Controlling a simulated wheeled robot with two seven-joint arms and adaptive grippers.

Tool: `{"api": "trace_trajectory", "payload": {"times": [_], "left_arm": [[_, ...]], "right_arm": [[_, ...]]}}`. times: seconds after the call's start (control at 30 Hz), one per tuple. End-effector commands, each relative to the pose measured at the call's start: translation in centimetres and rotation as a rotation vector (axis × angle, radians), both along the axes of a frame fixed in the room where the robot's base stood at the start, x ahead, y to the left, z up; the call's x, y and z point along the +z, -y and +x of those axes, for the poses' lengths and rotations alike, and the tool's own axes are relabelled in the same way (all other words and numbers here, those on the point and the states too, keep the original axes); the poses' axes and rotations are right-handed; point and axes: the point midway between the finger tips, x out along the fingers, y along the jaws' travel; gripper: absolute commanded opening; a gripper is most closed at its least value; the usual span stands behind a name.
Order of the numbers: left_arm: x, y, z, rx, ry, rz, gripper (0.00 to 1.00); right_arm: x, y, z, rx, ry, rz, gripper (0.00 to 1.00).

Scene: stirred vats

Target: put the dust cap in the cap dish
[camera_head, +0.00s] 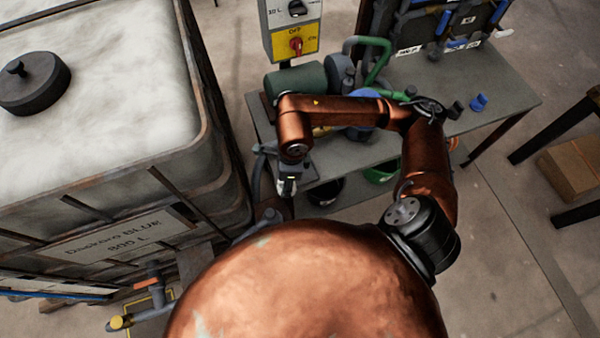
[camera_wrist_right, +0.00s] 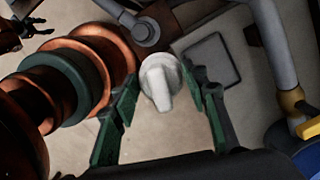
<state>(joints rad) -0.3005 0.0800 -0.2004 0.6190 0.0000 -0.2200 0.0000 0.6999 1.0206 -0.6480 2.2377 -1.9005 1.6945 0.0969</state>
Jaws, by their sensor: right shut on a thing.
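A pale grey dust cap (camera_wrist_right: 158,82) with a raised grip ridge sits between the green fingers of my right gripper (camera_wrist_right: 160,88) in the wrist view. The gripper is shut on it. In the head view my right gripper (camera_head: 287,186) hangs at the near left end of the grey bench, beside the tank; the cap is too small to make out clearly there. I cannot pick out the cap dish for sure in either view. A dark shape at the upper left of the wrist view may be my left gripper (camera_wrist_right: 18,30); its fingers are unclear.
The grey bench (camera_head: 490,85) carries a green motor (camera_head: 296,82), pipework and a small blue fitting (camera_head: 478,102). A caged white tank (camera_head: 110,90) stands at left. Grey pipes (camera_wrist_right: 278,45) run close by in the wrist view. A flat grey square (camera_wrist_right: 212,60) lies beyond the cap.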

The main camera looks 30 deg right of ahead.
Motion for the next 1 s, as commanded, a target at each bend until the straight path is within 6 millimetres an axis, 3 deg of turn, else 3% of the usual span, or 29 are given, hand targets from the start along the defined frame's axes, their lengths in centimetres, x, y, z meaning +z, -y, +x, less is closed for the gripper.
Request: {"api": "trace_trajectory", "payload": {"times": [0.3, 0.5, 0.77, 1.0], "left_arm": [[1.4, 0.0, 0.5, 0.001, 0.008, 0.000, 0.40], [2.0, 0.0, 0.7, 0.001, 0.011, 0.000, 0.40], [2.2, 0.0, 0.8, 0.001, 0.013, -0.001, 0.40], [1.6, 0.0, 0.7, 0.001, 0.011, 0.000, 0.40]], "right_arm": [[0.7, -1.2, -1.3, -0.689, -0.001, 0.002, 0.19], [1.1, -1.7, -1.8, -1.055, -0.001, 0.002, 0.19], [1.0, -1.6, -1.9, -1.273, -0.001, -0.001, 0.19], [-1.1, 2.0, 0.7, -1.295, -0.001, -0.006, 0.19]]}}
